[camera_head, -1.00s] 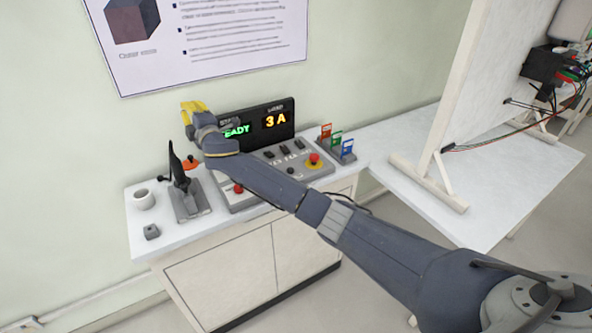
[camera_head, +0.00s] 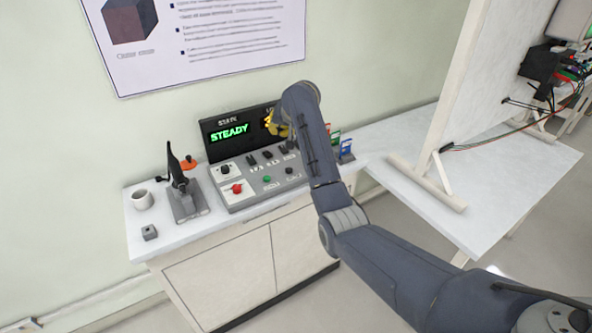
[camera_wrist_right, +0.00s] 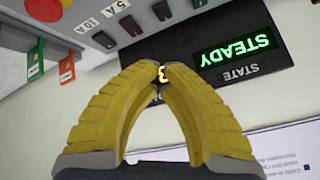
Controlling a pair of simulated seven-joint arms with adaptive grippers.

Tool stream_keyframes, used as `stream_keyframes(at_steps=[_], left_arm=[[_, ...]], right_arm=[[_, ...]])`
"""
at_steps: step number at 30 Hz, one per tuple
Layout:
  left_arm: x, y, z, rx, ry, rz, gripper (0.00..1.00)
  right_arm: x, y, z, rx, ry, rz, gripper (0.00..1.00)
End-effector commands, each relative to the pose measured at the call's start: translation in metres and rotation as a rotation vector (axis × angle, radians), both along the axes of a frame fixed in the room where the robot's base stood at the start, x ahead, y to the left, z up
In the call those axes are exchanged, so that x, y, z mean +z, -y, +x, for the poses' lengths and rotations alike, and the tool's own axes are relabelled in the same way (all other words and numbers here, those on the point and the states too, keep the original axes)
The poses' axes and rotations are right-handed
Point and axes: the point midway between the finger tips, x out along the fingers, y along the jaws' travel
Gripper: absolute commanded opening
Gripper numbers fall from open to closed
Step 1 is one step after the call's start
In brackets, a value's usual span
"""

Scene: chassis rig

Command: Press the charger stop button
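The grey control console (camera_head: 247,202) stands on the white cabinet against the wall. A red button (camera_head: 237,188) sits on a pale plate at its front left. Another red button (camera_wrist_right: 45,8) on a yellow base shows at the top left of the right wrist view; my right arm hides it in the head view. The labels are too small to tell which is the charger stop. My right gripper (camera_head: 279,126) is in front of the display's right part, above the console. In the wrist view its yellow fingertips (camera_wrist_right: 160,68) come together, empty. My left gripper is out of view.
The display (camera_head: 228,132) reads STEADY in green. A green button (camera_head: 267,179), a black knob (camera_head: 225,169) and several switches are on the console. A white board (camera_head: 475,95) stands at right.

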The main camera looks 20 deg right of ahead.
Motion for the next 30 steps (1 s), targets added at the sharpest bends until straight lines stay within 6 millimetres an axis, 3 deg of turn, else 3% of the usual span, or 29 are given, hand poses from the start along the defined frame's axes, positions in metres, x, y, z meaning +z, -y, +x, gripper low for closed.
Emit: stream_keyframes(at_steps=[9,23,30], left_arm=[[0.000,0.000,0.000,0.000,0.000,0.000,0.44],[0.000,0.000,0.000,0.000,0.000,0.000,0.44],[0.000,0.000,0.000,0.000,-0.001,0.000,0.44]], right_arm=[[-0.019,0.000,-0.022,-0.037,-0.123,0.161,0.00],[-0.021,0.000,-0.024,-0.039,-0.135,0.175,0.00],[-0.033,0.001,-0.024,-0.040,-0.136,0.173,0.00]])
